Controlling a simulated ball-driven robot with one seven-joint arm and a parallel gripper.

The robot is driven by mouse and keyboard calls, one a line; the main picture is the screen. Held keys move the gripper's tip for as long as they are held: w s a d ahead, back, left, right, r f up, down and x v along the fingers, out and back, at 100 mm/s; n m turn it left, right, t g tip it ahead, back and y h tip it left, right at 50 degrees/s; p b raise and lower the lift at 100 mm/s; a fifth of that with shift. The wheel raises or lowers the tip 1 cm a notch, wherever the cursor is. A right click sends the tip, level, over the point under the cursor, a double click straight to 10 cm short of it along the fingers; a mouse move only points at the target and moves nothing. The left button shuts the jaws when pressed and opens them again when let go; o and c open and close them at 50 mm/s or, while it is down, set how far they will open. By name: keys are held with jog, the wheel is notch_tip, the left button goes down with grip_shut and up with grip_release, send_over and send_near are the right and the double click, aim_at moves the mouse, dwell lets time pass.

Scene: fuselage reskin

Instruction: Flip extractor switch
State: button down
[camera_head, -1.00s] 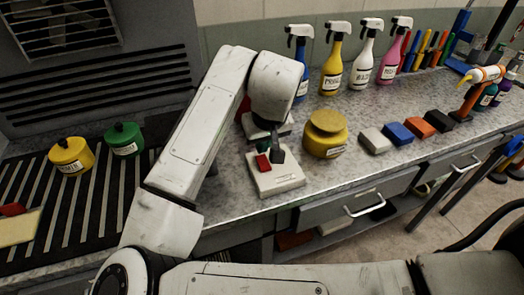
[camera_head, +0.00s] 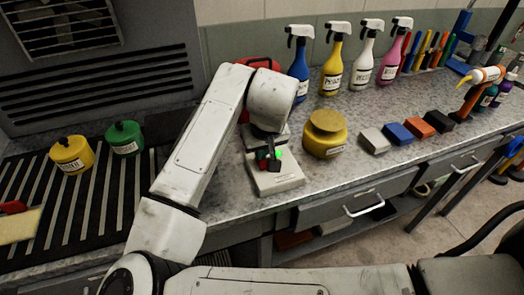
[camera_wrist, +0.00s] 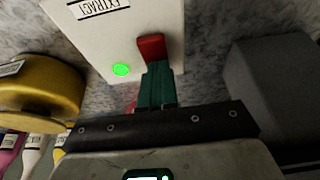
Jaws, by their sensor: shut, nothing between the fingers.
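The extractor switch is a pale box (camera_head: 277,182) on the grey worktop, with a red lever (camera_head: 262,155) and a lit green lamp (camera_head: 279,154). In the wrist view the box (camera_wrist: 105,40) carries a label reading "EXTRACT", and the green lamp (camera_wrist: 121,70) glows beside the red lever (camera_wrist: 151,48). My gripper (camera_head: 273,163) is over the box. In the wrist view the teal fingers of my gripper (camera_wrist: 158,82) are shut and empty, with their tips at the lever's end. I cannot tell whether they touch it. My wrist hides part of the box's far side in the head view.
A yellow jar (camera_head: 325,138) stands close right of the box, with several coloured blocks (camera_head: 398,134) beyond it. Spray bottles (camera_head: 334,65) line the back. Yellow (camera_head: 72,156) and green (camera_head: 125,139) pots stand on the slatted surface at left.

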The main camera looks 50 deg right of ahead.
jog(key=shift+s+a, duration=0.45)
jog(key=shift+s, duration=0.3)
jog(key=shift+r, duration=0.1)
